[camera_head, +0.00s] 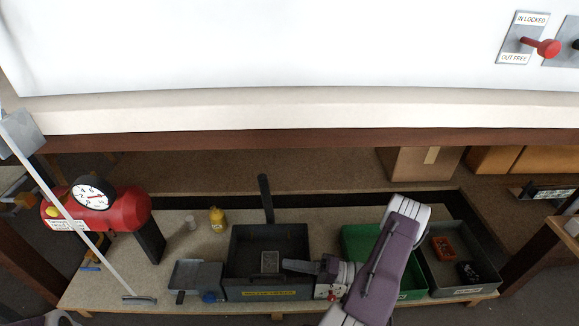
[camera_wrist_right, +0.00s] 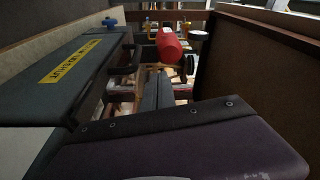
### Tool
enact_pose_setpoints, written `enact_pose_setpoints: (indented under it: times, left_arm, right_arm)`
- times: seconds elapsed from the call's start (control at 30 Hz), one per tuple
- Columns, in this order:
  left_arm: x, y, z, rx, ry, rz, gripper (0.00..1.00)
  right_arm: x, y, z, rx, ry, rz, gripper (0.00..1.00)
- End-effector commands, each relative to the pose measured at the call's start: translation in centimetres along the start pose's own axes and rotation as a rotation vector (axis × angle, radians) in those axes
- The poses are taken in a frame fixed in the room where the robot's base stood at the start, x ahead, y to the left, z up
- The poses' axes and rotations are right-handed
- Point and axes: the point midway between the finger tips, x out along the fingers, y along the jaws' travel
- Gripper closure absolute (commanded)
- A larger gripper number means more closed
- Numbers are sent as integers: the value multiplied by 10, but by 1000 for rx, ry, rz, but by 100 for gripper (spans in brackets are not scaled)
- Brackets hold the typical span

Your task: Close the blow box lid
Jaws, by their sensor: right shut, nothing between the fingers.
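The blow box, a dark grey box (camera_head: 240,286) with a yellow label on its front, stands on the bench in the middle of the head view. Its top looks open and a small grey block lies inside. A dark panel at its back may be the raised lid; I cannot tell for sure. A dark bar (camera_head: 266,198) rises behind it. My right gripper (camera_head: 290,266) is shut and empty, pointing left over the box's right side. In the right wrist view, the labelled dark box (camera_wrist_right: 60,85) is at left, beside the shut fingers (camera_wrist_right: 156,90).
A green crate (camera_head: 360,245) and a grey tray (camera_head: 463,288) with small parts stand to the right. A red cylinder with a dial (camera_head: 115,207), a yellow bottle (camera_head: 217,219) and a grey metal plate (camera_head: 190,274) are to the left. A white overhead panel (camera_head: 260,50) spans the top.

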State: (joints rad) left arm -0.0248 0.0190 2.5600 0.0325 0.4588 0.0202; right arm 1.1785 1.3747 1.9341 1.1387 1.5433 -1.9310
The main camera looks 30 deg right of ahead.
Motion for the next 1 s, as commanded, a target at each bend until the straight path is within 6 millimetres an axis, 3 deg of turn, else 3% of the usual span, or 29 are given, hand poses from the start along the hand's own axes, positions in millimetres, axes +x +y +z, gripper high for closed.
enact_pose_setpoints:
  times: [0.5,0.77,0.8,1.0]
  left_arm:
    - [-1,0,0,0,0,0,64]
    - [-38,1,-4,0,0,0,64]
    - [-37,1,-4,0,0,0,64]
    - [-48,1,-5,0,0,0,64]
  right_arm:
    - [0,0,0,0,0,0,100]
    - [-10,-42,-26,-4,-10,0,100]
    - [-24,-33,-26,-3,-4,0,100]
    - [-77,-19,-31,-2,-6,0,100]
